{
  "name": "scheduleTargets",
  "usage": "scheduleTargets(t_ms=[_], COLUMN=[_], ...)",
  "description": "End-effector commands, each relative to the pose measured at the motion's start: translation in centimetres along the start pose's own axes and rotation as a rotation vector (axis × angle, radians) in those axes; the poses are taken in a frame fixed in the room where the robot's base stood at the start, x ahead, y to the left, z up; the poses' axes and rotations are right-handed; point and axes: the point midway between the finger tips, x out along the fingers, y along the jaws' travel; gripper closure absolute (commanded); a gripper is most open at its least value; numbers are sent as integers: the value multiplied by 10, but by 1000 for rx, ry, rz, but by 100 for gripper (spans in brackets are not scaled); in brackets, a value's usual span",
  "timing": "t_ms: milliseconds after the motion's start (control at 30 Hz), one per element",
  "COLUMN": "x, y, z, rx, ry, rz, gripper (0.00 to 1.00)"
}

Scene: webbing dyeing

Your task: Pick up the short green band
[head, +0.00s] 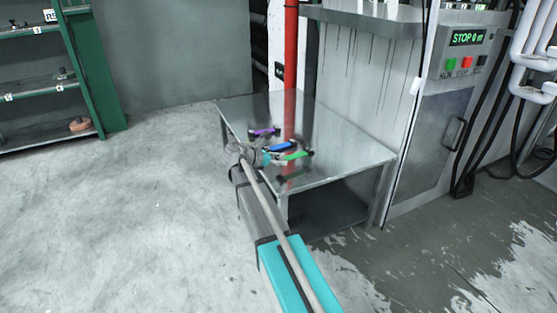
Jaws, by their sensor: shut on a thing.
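The short green band (296,155) shows in the head view over the near part of the metal table, with a dark end at its right. My gripper (281,158) reaches in from the left and is shut on the green band at its left part. The fingers hide that part of the band. I cannot tell whether the band is clear of the table top. A blue band (282,146) lies just behind it, close to the gripper. A purple band (264,132) lies farther back on the left.
The metal table (345,150) is bare on its right and far sides. A red pipe (291,50) stands behind it. A machine cabinet with a STOP display (467,38) stands right of the table. A green shelf (95,75) is at the far left, with open floor between.

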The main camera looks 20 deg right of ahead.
Motion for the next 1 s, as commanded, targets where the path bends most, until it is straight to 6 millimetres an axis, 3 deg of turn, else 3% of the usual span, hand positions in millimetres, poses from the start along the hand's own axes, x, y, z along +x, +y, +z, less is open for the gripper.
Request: scheduleTargets(t_ms=[33,467,700,1000], x=[-5,-26,-36,-41], y=[-9,-50,-101,-132], z=[11,56,73,84], rx=[0,0,0,0], ry=[0,0,0,0], rz=[-1,0,0,0], gripper=[84,84,84,84])
